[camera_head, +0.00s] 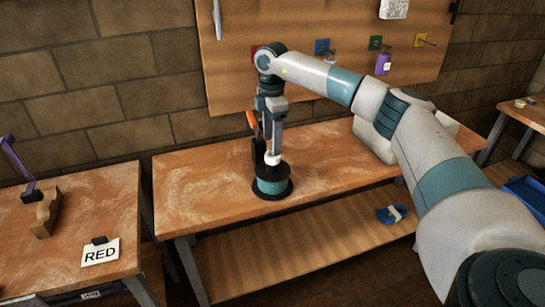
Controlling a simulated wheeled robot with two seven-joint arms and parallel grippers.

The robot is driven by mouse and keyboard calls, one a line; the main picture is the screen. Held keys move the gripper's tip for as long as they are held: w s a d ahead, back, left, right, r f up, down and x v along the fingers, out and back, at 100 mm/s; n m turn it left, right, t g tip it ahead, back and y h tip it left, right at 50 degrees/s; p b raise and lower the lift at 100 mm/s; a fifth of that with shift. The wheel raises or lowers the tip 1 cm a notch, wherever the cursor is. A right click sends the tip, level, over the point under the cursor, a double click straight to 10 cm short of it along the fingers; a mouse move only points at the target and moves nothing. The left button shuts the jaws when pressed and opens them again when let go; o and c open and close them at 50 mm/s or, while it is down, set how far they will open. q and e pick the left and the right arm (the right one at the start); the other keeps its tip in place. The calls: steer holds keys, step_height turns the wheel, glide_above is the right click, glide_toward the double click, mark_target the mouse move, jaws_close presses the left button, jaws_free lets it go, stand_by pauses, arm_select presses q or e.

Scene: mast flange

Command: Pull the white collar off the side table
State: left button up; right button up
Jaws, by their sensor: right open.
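The white collar (272,159) is a small pale piece at the top of a teal stand with a wide black base (273,187). The stand is upright near the front edge of the wooden side table (205,190). My right gripper (270,150) points straight down just above the collar, its fingertips at or very near it. Its jaws are open. The fingers partly hide the collar's top, and I cannot tell whether they touch it. My left gripper is out of view.
Behind the gripper stand a dark block and an orange-handled tool (251,120). A pegboard (320,70) with hanging tools rises behind. A white case (375,138) is partly hidden by my arm. The table left of the stand is clear.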

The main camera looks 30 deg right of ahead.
mark_target(273, 157)
step_height(273, 157, down, 4)
steer(key=shift+s+r+p, duration=0.1)
steer(key=shift+r+p, duration=0.05)
steer(key=shift+p, duration=0.85)
steer(key=shift+f, duration=0.25)
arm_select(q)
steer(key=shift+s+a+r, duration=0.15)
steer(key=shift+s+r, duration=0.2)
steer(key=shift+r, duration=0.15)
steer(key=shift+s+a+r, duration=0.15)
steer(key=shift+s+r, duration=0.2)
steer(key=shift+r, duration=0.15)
arm_select(e)
steer(key=shift+f, duration=0.15)
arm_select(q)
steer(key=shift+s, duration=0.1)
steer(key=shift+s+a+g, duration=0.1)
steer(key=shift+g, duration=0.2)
arm_select(e)
steer(key=c, duration=1.1)
steer(key=shift+c, duration=0.2)
steer(key=shift+d+r, duration=0.15)
steer(key=shift+r, duration=0.05)
